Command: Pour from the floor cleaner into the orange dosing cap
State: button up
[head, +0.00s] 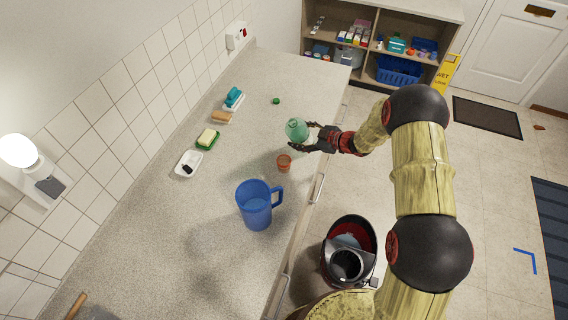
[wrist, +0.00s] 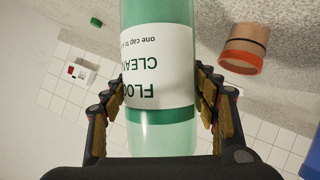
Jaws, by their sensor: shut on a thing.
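My gripper (head: 308,136) is shut on the floor cleaner (head: 296,131), a pale green see-through bottle with a white label. In the wrist view the bottle (wrist: 160,75) stands between both fingers, its label upside down in the picture. It looks roughly upright; any slight tilt is hard to judge. The orange dosing cap (head: 284,163) stands on the counter, just toward the front of the bottle and apart from it. It also shows in the wrist view (wrist: 243,58), its orange rim toward the camera. No liquid stream is visible.
A blue pitcher (head: 254,205) stands near the orange cap. A small green cap (head: 276,101) lies farther back on the counter (head: 215,230). A sponge on a green dish (head: 208,139), a white dish (head: 188,164) and brushes line the wall. A bin (head: 349,250) stands below the counter edge.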

jog(key=shift+f+n+t+h+b, duration=0.4)
jog(key=shift+n+b, duration=0.4)
jog(key=shift+b, duration=1.7)
jog(key=b, duration=0.3)
jog(key=w+n+t+b, duration=0.1)
jog(key=b, duration=0.2)
jog(key=shift+d+f+h, duration=0.3)
jog(key=shift+h, duration=0.1)
jog(key=shift+w+d+r, duration=0.1)
jog(key=shift+r, duration=0.2)
jog(key=shift+f+n, duration=0.1)
jog(key=shift+n, duration=0.2)
jog(key=shift+w+d+f+n+t+h+b, duration=0.35)
jog(key=shift+f+n+t+b, duration=0.3)
jog(key=shift+b, duration=3.15)
jog(key=shift+w+d+f+n+t+b, duration=0.15)
jog(key=shift+f+n+t+b, duration=0.2)
jog(key=shift+b, duration=1.5)
jog(key=shift+w+d+f+n+t+b, duration=0.1)
jog(key=shift+w+f+n+t+b, duration=0.15)
jog(key=shift+b, duration=1.55)
jog(key=shift+n+h+b, duration=0.25)
jog(key=shift+b, duration=0.45)
